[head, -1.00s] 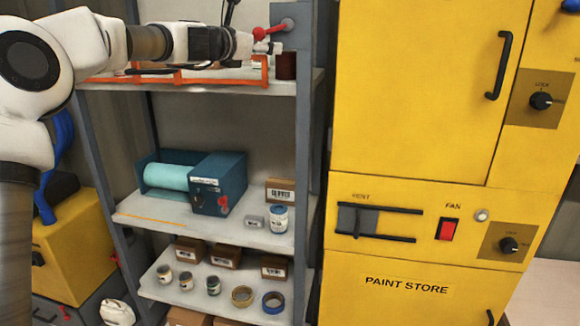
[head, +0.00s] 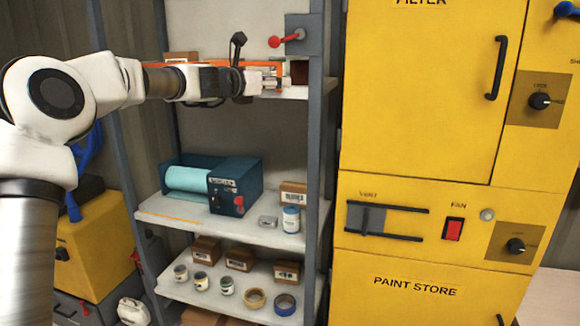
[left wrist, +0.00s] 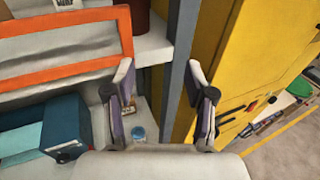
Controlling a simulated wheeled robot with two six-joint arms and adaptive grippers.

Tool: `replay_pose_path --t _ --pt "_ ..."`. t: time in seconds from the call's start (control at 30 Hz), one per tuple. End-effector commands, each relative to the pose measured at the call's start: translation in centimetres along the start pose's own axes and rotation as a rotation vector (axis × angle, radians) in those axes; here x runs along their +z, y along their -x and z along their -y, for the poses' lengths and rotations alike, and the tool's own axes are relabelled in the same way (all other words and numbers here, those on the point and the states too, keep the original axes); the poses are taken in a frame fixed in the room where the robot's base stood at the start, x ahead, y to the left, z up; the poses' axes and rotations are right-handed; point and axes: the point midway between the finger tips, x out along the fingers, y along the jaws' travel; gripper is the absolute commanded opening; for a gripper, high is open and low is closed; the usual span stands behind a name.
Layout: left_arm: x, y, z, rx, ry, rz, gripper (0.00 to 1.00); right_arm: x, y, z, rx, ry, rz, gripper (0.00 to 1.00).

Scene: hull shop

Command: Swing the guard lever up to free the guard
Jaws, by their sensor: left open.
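The guard lever (head: 285,38) is a red handle with a round knob on a grey plate at the top of the shelf's front post. It points left and slightly down. The guard (left wrist: 65,62) looks like an orange frame along the upper shelf's front; in the head view it is partly hidden by my arm. My left gripper (head: 272,82) is below the lever, apart from it, at upper-shelf height. In the left wrist view its two fingers (left wrist: 160,82) are spread with nothing between them. The lever does not show there. My right gripper is out of view.
The grey shelf post (head: 314,130) stands close to the right of my left gripper. A yellow paint store cabinet (head: 425,110) is further right. A dark red can (head: 299,72) stands on the upper shelf. A blue roller machine (head: 235,180) sits on the shelf below.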

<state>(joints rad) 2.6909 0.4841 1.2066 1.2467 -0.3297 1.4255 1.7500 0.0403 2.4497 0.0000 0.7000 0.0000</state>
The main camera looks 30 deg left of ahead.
Motion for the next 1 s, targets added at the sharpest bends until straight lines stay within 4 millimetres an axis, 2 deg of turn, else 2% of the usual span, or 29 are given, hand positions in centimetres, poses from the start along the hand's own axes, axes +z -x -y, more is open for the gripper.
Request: replay_pose_path --t 0.03,0.37,0.7,0.83,1.0 --pt "-1.4 -0.5 0.2 -0.003 -0.001 -0.016 0.55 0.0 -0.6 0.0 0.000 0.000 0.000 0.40" --pt "-8.7 -3.5 1.6 -0.020 -0.010 -0.112 0.55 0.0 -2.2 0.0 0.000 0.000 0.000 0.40" --pt "-16.4 -5.4 3.6 -0.051 -0.024 -0.223 0.55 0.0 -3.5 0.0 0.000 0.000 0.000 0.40" --pt "-18.7 -5.9 4.2 -0.061 -0.028 -0.255 0.55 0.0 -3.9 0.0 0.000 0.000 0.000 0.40" --pt "-20.0 -6.1 4.6 -0.067 -0.030 -0.275 0.55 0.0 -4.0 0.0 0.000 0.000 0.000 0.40"
